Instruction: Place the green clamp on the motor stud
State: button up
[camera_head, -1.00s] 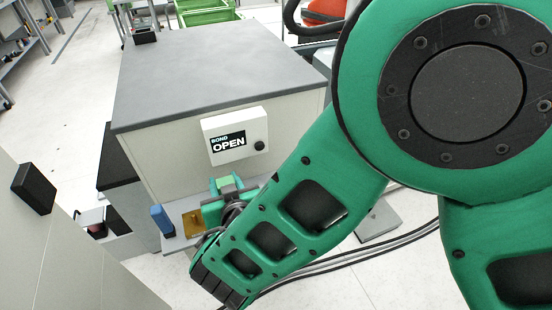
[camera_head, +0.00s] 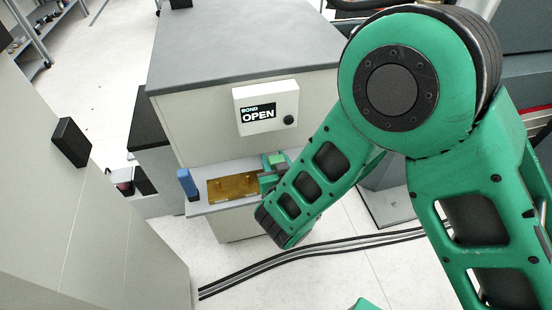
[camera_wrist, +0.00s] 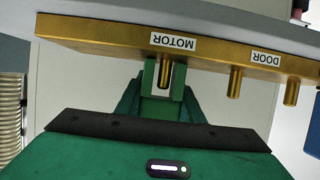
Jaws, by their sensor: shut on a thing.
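My gripper (camera_wrist: 160,108) is shut on the green clamp (camera_wrist: 149,76), which sits between its fingertips in the wrist view. The motor stud (camera_wrist: 165,75) is a short brass pin on the brass plate (camera_wrist: 100,38), below the upside-down MOTOR label (camera_wrist: 174,41). The stud overlaps the clamp in that view; I cannot tell whether the clamp is around it or only beside it.
Two more brass studs (camera_wrist: 235,82) stand near the DOOR label (camera_wrist: 266,58). A blue block (camera_head: 187,183) stands left of the plate on the grey shelf (camera_head: 212,207). A cabinet carries a white box reading BOND OPEN (camera_head: 266,107). Black cables (camera_head: 310,256) lie on the floor.

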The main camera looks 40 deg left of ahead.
jog(key=o, duration=1.1)
jog(key=v, duration=1.2)
jog(key=shift+r, duration=0.1)
